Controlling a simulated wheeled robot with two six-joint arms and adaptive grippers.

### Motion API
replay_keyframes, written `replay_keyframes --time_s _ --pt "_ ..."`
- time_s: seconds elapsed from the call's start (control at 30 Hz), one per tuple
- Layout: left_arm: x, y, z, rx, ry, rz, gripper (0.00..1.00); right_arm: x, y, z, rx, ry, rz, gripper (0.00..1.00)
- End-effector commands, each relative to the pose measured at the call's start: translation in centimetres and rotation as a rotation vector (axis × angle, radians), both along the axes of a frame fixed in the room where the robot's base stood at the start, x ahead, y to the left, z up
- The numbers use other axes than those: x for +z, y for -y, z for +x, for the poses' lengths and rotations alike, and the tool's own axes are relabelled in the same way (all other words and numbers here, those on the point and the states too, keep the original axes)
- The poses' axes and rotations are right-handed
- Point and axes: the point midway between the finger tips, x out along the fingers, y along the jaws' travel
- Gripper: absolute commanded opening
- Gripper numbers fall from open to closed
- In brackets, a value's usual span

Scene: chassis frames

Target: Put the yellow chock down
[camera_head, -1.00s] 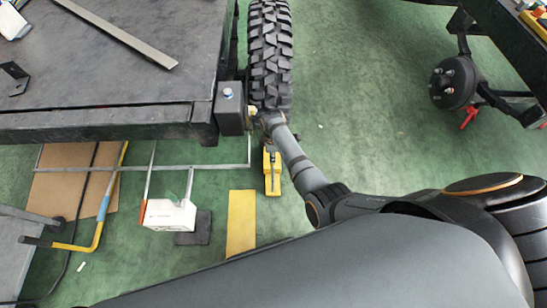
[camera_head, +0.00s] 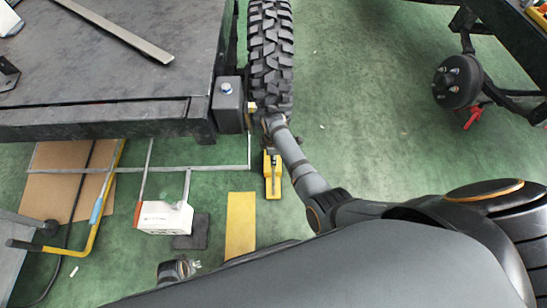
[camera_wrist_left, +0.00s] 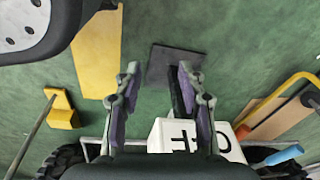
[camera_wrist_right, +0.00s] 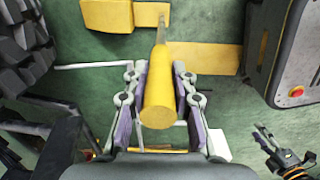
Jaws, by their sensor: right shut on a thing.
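The yellow chock (camera_head: 272,175) is low at the floor below the tyre in the head view. Its block (camera_wrist_right: 108,15) shows at the top of the right wrist view, with a rod leading to a thick yellow grip (camera_wrist_right: 158,95). My right gripper (camera_wrist_right: 158,80) is shut on that grip. I cannot tell whether the block touches the floor. My left gripper (camera_wrist_left: 160,75) is open and empty over the floor, with its tip at the bottom edge of the head view (camera_head: 178,268). The chock's block (camera_wrist_left: 62,110) also shows in the left wrist view.
A knobbly tyre (camera_head: 270,55) stands beside a dark workbench (camera_head: 100,115). A white box (camera_head: 163,217), a dark pad (camera_head: 192,235) and a yellow floor strip (camera_head: 240,222) lie left of the chock. A wheel hub (camera_head: 457,82) is at right. Green floor is clear between.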

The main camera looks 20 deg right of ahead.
Motion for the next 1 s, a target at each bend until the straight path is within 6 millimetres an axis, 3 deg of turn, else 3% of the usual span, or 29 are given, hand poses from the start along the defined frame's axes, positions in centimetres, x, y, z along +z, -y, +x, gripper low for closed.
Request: replay_keyframes --time_s 0.07,0.1,0.27,0.53,0.67,0.8,1.0 --pt "0.1 0.0 0.1 0.000 0.000 0.000 0.40 0.0 0.0 0.2 0.000 0.004 0.000 0.00" --pt "0.1 0.1 0.2 0.000 0.001 -0.001 0.40 -0.3 0.0 0.0 0.000 -0.001 0.000 0.27" --pt "0.1 0.0 0.1 0.000 0.000 -0.001 0.40 -0.2 0.0 0.0 0.000 -0.001 0.000 0.48" --pt "0.1 0.0 0.1 0.000 0.000 -0.001 0.40 -0.2 0.0 0.0 0.000 0.000 0.000 0.48" --pt "-0.1 -0.1 -0.3 -0.001 0.001 0.002 0.40 0.9 0.0 0.1 0.000 0.002 0.000 0.48" --pt "-1.6 -0.7 -2.5 -0.001 -0.005 0.010 0.40 3.7 0.0 0.0 0.000 0.002 0.000 0.48" --pt "-2.2 -0.9 -5.4 -0.001 -0.013 0.012 0.40 8.7 -0.1 -0.1 0.000 0.002 0.001 0.48"
